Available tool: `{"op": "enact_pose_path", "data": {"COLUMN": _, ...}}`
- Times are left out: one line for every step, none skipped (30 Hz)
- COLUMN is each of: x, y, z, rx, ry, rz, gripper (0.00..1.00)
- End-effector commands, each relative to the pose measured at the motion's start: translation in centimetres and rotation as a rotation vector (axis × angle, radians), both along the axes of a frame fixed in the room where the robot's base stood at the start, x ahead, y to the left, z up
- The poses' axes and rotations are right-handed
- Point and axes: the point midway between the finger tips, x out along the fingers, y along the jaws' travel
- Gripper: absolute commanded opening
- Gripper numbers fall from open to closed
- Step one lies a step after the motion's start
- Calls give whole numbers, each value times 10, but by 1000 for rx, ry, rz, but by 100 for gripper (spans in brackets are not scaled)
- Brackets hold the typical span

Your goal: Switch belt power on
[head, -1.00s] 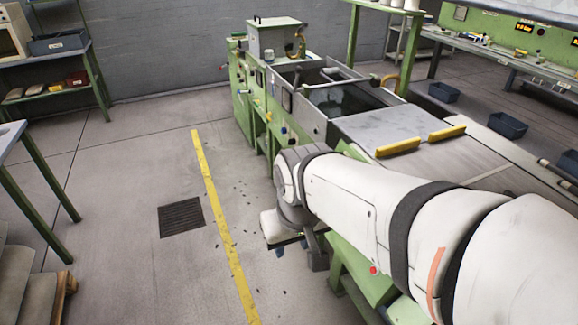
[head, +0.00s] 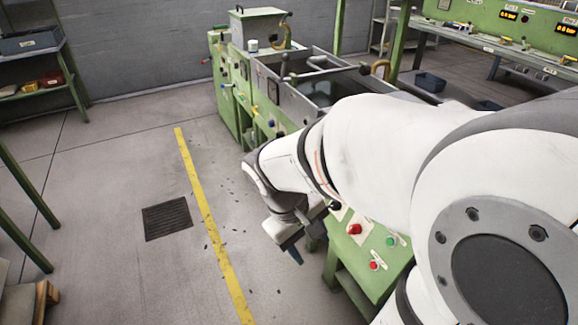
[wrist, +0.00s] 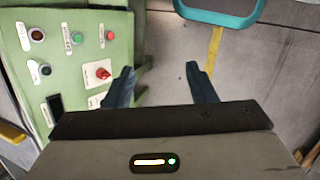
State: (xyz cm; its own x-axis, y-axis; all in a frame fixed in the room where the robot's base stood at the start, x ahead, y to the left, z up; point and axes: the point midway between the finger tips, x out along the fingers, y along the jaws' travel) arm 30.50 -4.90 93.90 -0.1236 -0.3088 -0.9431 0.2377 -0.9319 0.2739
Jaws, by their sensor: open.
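A green control panel (wrist: 62,15) fills the left of the wrist view, and it also shows beside my arm in the head view (head: 365,284). The labels are too small to read, so I cannot tell which control is belt power. My gripper (wrist: 163,86) is open and empty. Its left finger is just right of the red knob, apparently apart from it.
The green machine (head: 243,85) with its open trough stands behind the panel, partly hidden by my arm. A teal handle-like bar (wrist: 220,22) shows at the wrist view's top. Open floor with a yellow line (head: 205,205) and a drain grate (head: 167,219) lies to the left.

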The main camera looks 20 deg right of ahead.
Motion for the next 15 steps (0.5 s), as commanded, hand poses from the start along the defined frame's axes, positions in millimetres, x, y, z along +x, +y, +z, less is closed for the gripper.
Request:
{"op": "enact_pose_path", "data": {"x": 3, "y": -13, "z": -33, "rx": -68, "ry": 94, "rz": 44, "gripper": 51}}
{"op": "enact_pose_path", "data": {"x": 4, "y": -22, "z": -43, "rx": -113, "ry": 145, "rz": 73, "gripper": 51}}
{"op": "enact_pose_path", "data": {"x": 7, "y": -33, "z": -55, "rx": -172, "ry": 212, "rz": 112, "gripper": 51}}
{"op": "enact_pose_path", "data": {"x": 10, "y": -42, "z": -64, "rx": -214, "ry": 264, "rz": 141, "gripper": 51}}
{"op": "enact_pose_path", "data": {"x": 13, "y": -50, "z": -73, "rx": -259, "ry": 313, "rz": 172, "gripper": 51}}
{"op": "enact_pose_path", "data": {"x": 19, "y": -60, "z": -84, "rx": -317, "ry": 377, "rz": 214, "gripper": 51}}
{"op": "enact_pose_path", "data": {"x": 23, "y": -68, "z": -93, "rx": -360, "ry": 425, "rz": 245, "gripper": 51}}
{"op": "enact_pose_path", "data": {"x": 28, "y": -75, "z": -101, "rx": -404, "ry": 470, "rz": 279, "gripper": 51}}
{"op": "enact_pose_path", "data": {"x": 36, "y": -84, "z": -112, "rx": -463, "ry": 529, "rz": 322, "gripper": 51}}
{"op": "enact_pose_path", "data": {"x": 42, "y": -90, "z": -120, "rx": -508, "ry": 574, "rz": 355, "gripper": 51}}
{"op": "enact_pose_path", "data": {"x": 49, "y": -96, "z": -129, "rx": -551, "ry": 616, "rz": 389, "gripper": 51}}
{"op": "enact_pose_path", "data": {"x": 59, "y": -103, "z": -140, "rx": -608, "ry": 668, "rz": 435, "gripper": 51}}
{"op": "enact_pose_path", "data": {"x": 66, "y": -107, "z": -149, "rx": -650, "ry": 705, "rz": 470, "gripper": 51}}
{"op": "enact_pose_path", "data": {"x": 74, "y": -111, "z": -157, "rx": -691, "ry": 740, "rz": 504, "gripper": 51}}
{"op": "enact_pose_path", "data": {"x": 84, "y": -115, "z": -167, "rx": -744, "ry": 781, "rz": 547, "gripper": 51}}
